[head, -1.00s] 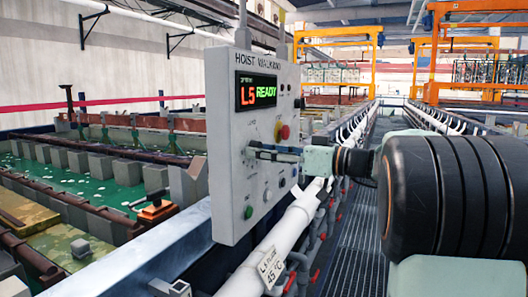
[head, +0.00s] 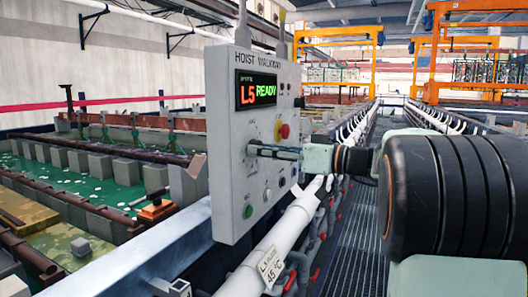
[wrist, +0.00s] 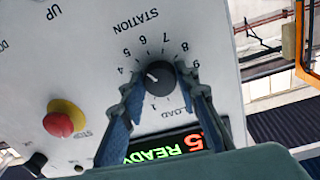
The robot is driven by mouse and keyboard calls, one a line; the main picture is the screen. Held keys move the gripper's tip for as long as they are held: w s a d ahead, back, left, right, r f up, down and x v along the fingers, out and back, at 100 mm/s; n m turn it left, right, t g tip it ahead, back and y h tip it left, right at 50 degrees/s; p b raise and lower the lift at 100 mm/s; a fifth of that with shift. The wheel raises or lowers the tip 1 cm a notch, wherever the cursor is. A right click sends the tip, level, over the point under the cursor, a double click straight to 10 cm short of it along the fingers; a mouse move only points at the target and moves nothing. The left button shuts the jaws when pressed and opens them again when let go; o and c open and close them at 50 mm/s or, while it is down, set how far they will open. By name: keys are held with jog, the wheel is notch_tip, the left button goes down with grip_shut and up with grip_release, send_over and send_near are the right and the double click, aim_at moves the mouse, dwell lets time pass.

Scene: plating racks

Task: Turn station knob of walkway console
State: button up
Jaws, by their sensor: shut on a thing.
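The grey walkway console (head: 218,185) stands upright in the middle of the head view, with a lit display (head: 257,91) reading "L5 READY". In the wrist view, where the panel lettering is upside down, the round dark station knob (wrist: 160,78) sits inside a ring of numbers under the word STATION. Its pale pointer mark lies on the side of the 4 and 5. My gripper (wrist: 158,80) is shut on the knob, one finger on each side.
A red and yellow stop button (wrist: 64,117) is beside the knob; a green button (head: 248,211) is low on the panel. A white pipe (head: 290,229) runs below the console. Tanks with green liquid (head: 105,190) lie left; a grated walkway (head: 352,245) runs right.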

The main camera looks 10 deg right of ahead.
jog(key=shift+r+m+g+y+p, duration=0.15)
jog(key=shift+m+g+p, duration=0.15)
jog(key=shift+m+p, duration=2.55)
jog(key=shift+r+m+g+y+p, duration=0.2)
jog(key=shift+m+p, duration=0.8)
jog(key=shift+m, duration=3.6)
jog(key=shift+r+m+g+h+p, duration=0.1)
jog(key=shift+m+g+p, duration=0.3)
jog(key=shift+m+p, duration=2.45)
jog(key=shift+f+m+b, duration=0.15)
jog(key=shift+m+b, duration=0.75)
jog(key=shift+m, duration=0.1)
jog(key=o, duration=1.2)
jog(key=shift+c, duration=0.2)
